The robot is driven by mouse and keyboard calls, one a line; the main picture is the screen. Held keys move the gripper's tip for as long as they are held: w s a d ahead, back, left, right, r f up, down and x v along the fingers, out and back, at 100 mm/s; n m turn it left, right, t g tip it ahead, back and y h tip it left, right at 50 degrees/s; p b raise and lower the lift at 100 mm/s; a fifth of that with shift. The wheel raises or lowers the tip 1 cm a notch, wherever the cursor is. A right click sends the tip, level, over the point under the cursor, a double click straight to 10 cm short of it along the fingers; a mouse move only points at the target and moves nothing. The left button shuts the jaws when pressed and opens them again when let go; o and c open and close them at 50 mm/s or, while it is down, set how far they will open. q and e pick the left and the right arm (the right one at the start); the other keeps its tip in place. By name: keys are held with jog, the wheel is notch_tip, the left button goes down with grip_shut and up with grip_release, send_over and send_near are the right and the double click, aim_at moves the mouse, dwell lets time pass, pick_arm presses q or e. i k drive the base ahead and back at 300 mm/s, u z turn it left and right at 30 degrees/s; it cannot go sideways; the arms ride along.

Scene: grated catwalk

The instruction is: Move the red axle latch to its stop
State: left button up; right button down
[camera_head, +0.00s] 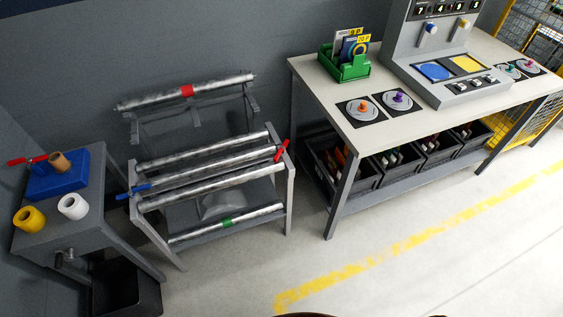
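A small red lever (281,150), which looks like the red axle latch, sits at the right end of the roller rack (289,200). It slants up and to the right, at the end of a grey roller. A blue lever (140,188) sits at the rack's left end. I cannot make out a stop beside the red lever. Neither of my grippers is in view.
Left of the rack, a grey stand (97,222) bears a blue block (70,180) with another red handle (28,160). A red-banded roller (187,91) is behind. A workbench (330,100) stands right. Floor in front (400,230) is clear, with a yellow line.

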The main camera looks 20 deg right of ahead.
aim_at(282, 150)
jog(key=z, duration=0.8)
jog(key=i, duration=0.7)
jog(key=u, duration=0.7)
jog(key=i, duration=0.55)
jog(key=u, duration=0.5)
